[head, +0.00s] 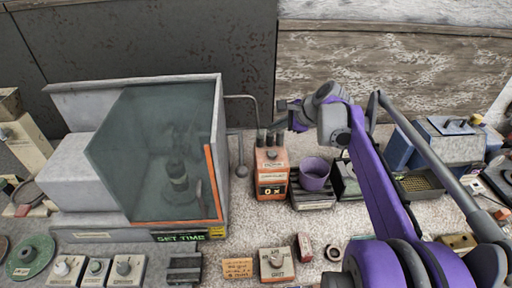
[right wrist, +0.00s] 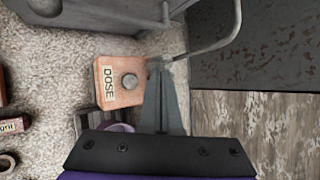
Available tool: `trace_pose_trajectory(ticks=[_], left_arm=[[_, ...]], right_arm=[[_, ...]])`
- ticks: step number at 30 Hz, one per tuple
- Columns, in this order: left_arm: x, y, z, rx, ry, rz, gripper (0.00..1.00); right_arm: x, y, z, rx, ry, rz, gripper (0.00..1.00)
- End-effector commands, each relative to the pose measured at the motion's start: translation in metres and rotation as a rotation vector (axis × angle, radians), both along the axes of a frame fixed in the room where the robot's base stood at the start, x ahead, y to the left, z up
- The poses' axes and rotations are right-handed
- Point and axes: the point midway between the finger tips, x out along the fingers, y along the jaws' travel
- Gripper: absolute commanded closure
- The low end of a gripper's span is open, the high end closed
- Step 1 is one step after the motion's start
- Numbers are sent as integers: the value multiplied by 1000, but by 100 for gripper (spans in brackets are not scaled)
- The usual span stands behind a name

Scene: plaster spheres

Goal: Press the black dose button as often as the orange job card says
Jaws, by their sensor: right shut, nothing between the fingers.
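The orange dose box (head: 271,178) stands in the middle of the bench in the head view, with a small readout on its front that seems to read 0 x. In the right wrist view the box is labelled DOSE, and its round dark button (right wrist: 129,81) shows uncovered on top. My right gripper (head: 281,106) is shut and empty, above and behind the box in the head view. In the right wrist view its fingertips (right wrist: 158,64) appear right of the button, apart from it. The orange job card (head: 238,268) lies at the front edge; its writing is too small to read. My left gripper is out of view.
A glass-fronted cabinet (head: 165,160) stands left of the box. A purple cup (head: 314,174) stands close on its right. Another orange button box (head: 277,264) sits at the front beside the card. A bent metal rod (head: 241,130) rises behind the box. Dark and wooden panels back the bench.

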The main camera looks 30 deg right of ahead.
Motion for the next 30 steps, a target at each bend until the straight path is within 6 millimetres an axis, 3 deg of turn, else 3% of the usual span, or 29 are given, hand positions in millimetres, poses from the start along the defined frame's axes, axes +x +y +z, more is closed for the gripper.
trace_pose_trajectory(ticks=[4,17,23,30], left_arm=[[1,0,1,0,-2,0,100],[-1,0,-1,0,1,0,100],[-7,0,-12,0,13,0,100],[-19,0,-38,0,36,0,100]], right_arm=[[3,-12,6,39,-8,-43,100],[3,-11,3,41,-7,-44,100],[2,-11,-12,40,-4,-43,100],[1,-11,-46,40,-2,-42,100]])
